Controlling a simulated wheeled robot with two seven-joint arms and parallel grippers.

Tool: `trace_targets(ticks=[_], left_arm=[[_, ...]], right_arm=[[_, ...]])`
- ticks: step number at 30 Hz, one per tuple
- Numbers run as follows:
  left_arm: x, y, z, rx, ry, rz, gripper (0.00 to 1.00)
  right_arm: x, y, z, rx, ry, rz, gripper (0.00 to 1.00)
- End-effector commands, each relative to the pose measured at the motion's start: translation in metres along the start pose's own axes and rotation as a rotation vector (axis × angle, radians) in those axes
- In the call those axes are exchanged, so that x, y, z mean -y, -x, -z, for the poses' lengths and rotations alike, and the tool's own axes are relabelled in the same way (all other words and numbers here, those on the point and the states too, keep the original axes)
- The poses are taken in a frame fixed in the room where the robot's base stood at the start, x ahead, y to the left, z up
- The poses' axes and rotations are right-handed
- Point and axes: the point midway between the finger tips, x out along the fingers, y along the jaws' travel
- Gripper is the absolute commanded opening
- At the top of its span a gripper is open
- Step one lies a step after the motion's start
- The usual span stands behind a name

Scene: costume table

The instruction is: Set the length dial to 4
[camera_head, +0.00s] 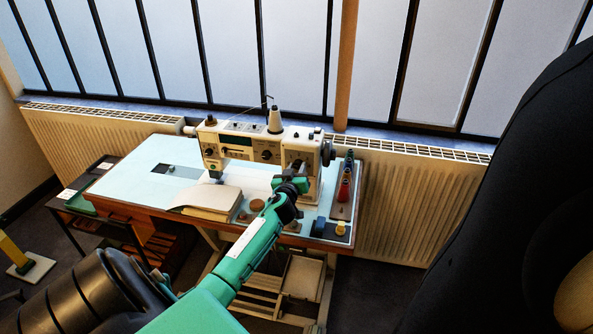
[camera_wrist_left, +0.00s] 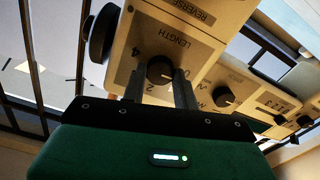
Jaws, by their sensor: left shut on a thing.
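The cream sewing machine (camera_head: 240,147) stands on the pale blue table top. Its length dial (camera_wrist_left: 160,68) is a black knob under the word LENGTH in the left wrist view, with a 4 and a 2 readable beside it. The dial's pointer mark is too dark to read. My left gripper (camera_head: 300,185) is at the right part of the machine's front. In the left wrist view its fingers (camera_wrist_left: 158,88) are shut on the dial, one on each side. The gripper hides the dial in the head view. My right gripper is out of view.
A second knob (camera_wrist_left: 223,97) sits close beside the dial, with further controls beyond. A fabric stack (camera_head: 208,201) lies at the machine's front. A rack of coloured spools (camera_head: 345,183) stands at the right. A large dark form (camera_head: 510,190) fills the right side.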

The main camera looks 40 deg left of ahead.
Motion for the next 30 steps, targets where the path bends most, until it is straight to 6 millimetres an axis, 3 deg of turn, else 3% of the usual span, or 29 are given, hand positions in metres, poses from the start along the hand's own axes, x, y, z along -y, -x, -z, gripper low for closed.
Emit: trace_targets(ticks=[30], left_arm=[[-0.001,0.0,-0.002,0.003,-0.946,0.0,0.07]], right_arm=[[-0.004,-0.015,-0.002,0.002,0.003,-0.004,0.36]])
